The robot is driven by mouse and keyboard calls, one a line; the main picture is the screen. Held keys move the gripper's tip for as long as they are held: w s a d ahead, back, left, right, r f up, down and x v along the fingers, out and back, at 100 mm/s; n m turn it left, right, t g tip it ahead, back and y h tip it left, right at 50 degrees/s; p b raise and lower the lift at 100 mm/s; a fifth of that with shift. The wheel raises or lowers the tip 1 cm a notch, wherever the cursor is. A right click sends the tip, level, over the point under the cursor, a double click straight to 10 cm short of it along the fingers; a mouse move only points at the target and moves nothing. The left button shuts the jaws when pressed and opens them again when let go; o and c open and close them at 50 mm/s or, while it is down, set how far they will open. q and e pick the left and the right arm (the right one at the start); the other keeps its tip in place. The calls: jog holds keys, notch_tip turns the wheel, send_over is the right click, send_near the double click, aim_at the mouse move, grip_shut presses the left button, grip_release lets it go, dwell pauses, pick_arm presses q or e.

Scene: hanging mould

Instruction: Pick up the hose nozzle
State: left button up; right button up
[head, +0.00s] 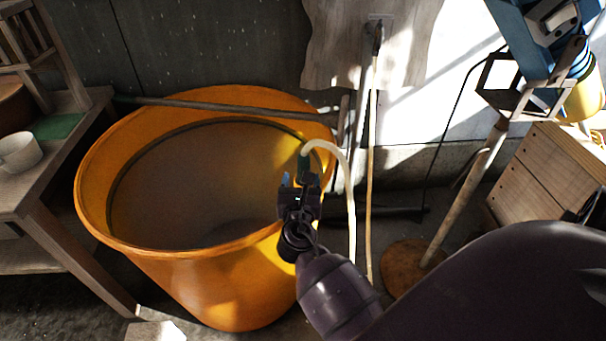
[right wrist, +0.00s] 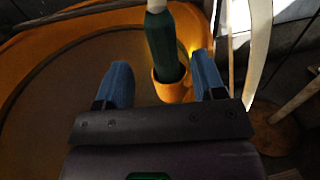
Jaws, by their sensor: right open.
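The hose nozzle (head: 304,164) is a dark green piece on the end of a pale cream hose (head: 349,190), at the right rim of the large orange tub (head: 215,262). In the right wrist view the green nozzle (right wrist: 165,45) stands nearly upright, its lower end in a small orange holder (right wrist: 172,90). My right gripper (head: 299,180) is right by the nozzle. Its blue fingers (right wrist: 160,80) are apart, with the nozzle showing beyond and between them, nearer the right finger. I cannot tell whether either finger touches it. My left gripper is not in view.
A wooden table (head: 63,160) with a white mug (head: 19,152) stands at the left. A grey pole (head: 225,108) lies across the tub's back rim. A lamp stand (head: 470,190) and wooden crate (head: 540,180) are at the right. The tub's interior looks clear above its murky contents.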

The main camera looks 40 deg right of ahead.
aim_at(303, 169)
jog(key=shift+b+x, duration=0.3)
jog(key=shift+x, duration=2.85)
jog(key=shift+s+d, duration=0.1)
jog(key=c, duration=1.1)
